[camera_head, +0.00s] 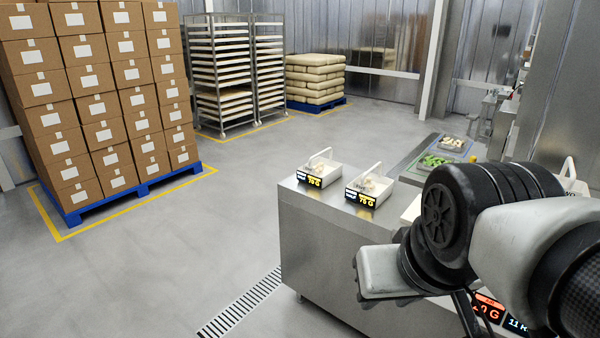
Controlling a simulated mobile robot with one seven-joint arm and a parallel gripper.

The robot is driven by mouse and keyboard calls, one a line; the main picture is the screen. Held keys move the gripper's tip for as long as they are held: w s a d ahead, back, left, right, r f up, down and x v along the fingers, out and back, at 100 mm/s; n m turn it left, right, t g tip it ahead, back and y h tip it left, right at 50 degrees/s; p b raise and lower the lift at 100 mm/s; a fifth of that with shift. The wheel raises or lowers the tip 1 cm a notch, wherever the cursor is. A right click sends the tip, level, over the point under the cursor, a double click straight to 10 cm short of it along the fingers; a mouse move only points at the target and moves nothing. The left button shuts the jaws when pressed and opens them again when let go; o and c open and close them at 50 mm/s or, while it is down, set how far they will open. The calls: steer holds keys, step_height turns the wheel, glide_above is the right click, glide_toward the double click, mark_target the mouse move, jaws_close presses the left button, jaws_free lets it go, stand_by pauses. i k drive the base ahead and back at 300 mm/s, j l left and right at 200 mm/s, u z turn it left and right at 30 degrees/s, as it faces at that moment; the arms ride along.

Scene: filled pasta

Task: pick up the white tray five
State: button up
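Two small white trays with raised handles stand on the steel table (312,228), the left one (327,170) and the right one (378,186). Both hold pale pieces, and each has a black display with yellow digits at its front. Part of another white item (411,209) shows beside my arm, and a white handled item (570,183) shows behind it. I cannot tell which tray is number five. My arm covers the right part of the table. The fingertips of my gripper do not show.
A red display (490,308) is partly hidden under my arm. Stacked boxes (100,100), a rack (222,75) and sacks (315,78) stand behind.

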mark_target(369, 189)
steer(key=i+z, duration=0.2)
steer(key=z, duration=0.15)
steer(key=i+j+z, duration=0.2)
steer(key=z, duration=0.15)
steer(key=i+j+z, duration=0.15)
steer(key=z, duration=0.2)
steer(key=i+j+z, duration=0.15)
steer(key=i+j, duration=0.25)
steer(key=i+j+z, duration=0.15)
steer(key=i+j, duration=0.25)
steer(key=j, duration=0.25)
steer(key=i+j, duration=0.2)
steer(key=j, duration=0.2)
steer(key=i+j, duration=0.45)
steer(key=j, duration=0.3)
